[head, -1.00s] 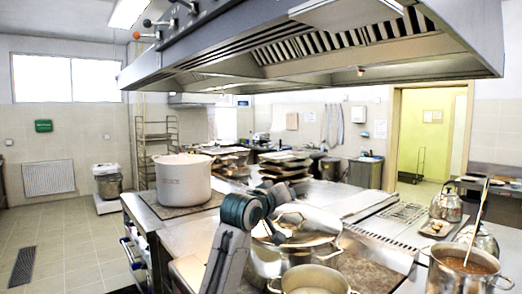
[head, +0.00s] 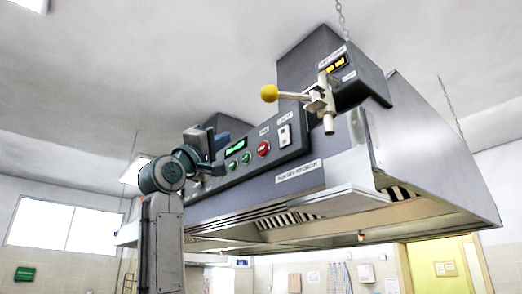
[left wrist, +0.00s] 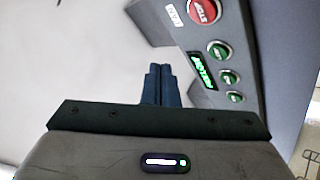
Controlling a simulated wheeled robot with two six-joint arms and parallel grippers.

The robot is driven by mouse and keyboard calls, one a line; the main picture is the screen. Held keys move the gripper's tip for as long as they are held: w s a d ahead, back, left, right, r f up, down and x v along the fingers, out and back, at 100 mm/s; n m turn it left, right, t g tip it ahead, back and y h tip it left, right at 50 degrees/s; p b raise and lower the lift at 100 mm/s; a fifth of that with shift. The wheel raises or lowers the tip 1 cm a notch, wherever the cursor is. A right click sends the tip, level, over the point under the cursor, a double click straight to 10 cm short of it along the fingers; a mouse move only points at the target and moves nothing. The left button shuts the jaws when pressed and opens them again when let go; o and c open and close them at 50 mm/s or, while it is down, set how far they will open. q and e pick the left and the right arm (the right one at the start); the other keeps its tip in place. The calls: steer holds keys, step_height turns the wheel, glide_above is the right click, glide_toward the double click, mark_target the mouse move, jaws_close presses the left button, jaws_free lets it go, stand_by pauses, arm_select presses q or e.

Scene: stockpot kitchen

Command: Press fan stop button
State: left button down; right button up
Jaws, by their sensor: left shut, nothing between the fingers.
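The red stop button (head: 263,148) sits on the slanted control panel on the front of the extractor hood. In the left wrist view the red button (left wrist: 204,12) shows at the top edge, partly cut off, with "STOP" lettering. My left gripper (head: 220,138) is raised in front of the panel, left of the red button. In the left wrist view its blue fingers (left wrist: 160,70) are together and empty, with the panel to their right. They look apart from the button. My right gripper is in neither view.
Green buttons (head: 246,158) and a lit green display (head: 236,147) lie left of the red button. A white switch (head: 285,136) is to its right. A yellow-knobbed lever (head: 269,93) juts out above. The hood (head: 420,150) hangs on chains below the ceiling.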

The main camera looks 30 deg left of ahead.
mark_target(263, 149)
arm_select(q)
steer(key=shift+s+a+r, duration=0.1)
steer(key=shift+s+r, duration=0.2)
steer(key=shift+r, duration=0.1)
steer(key=shift+w, duration=0.15)
steer(key=w+d+p, duration=0.3)
steer(key=w, duration=0.5)
steer(key=shift+d+p, duration=0.2)
steer(key=shift+p, duration=0.1)
stand_by(1.0)
